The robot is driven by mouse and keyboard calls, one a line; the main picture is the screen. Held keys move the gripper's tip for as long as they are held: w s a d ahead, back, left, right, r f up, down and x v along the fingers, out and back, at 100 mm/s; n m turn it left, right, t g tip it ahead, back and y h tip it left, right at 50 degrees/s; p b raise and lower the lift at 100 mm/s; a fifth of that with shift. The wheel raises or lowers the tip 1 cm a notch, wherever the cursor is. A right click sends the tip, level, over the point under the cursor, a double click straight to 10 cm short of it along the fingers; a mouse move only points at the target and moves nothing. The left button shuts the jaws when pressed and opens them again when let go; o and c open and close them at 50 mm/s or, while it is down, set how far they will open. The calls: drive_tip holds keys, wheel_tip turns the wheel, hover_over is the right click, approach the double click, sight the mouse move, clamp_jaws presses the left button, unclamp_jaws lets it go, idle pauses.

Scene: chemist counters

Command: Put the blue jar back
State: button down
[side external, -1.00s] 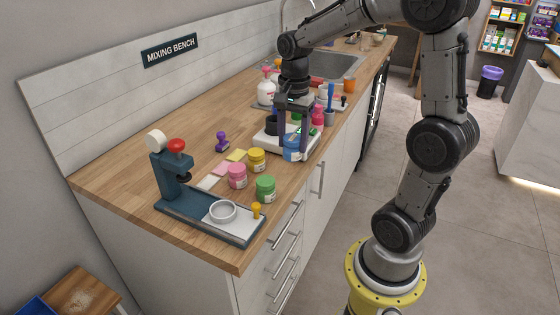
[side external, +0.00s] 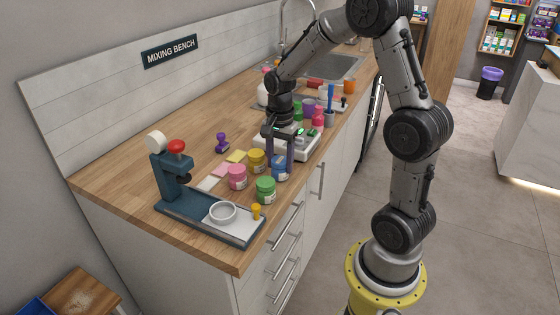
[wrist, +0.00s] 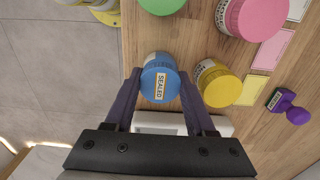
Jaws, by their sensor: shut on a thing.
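The blue jar (side external: 279,168) is between the fingers of my gripper (side external: 278,170), which is shut on it. The wrist view shows its round blue lid (wrist: 157,80) with a "SEALED" label, held between both fingertips. The jar is upright, right of the yellow jar (side external: 256,161) and behind the green jar (side external: 265,189). I cannot tell whether its base touches the counter. The pink jar (side external: 237,177) stands to the left of the green jar. The white scale (side external: 302,141) is just behind my gripper.
Pink, yellow and white cards (side external: 236,156) lie left of the jars. A purple stamp-like object (side external: 222,142) stands behind them. A teal press (side external: 174,171) with a tray is at the front left. The counter's front edge (side external: 282,204) is close to the blue jar.

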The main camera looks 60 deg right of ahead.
sight(280, 160)
drive_tip(key=shift+f, duration=0.15)
drive_tip(key=shift+c, duration=1.2)
unclamp_jaws()
wheel_tip(280, 160, up, 12)
drive_tip(key=s+a+r+n+t, duration=0.1)
drive_tip(key=s+a+n+t, duration=0.4)
drive_tip(key=s+a+n, duration=0.9)
drive_tip(key=shift+s+a+r+n+t, duration=0.35)
drive_tip(key=shift+s+n, duration=0.7)
drive_tip(key=shift+n, duration=0.95)
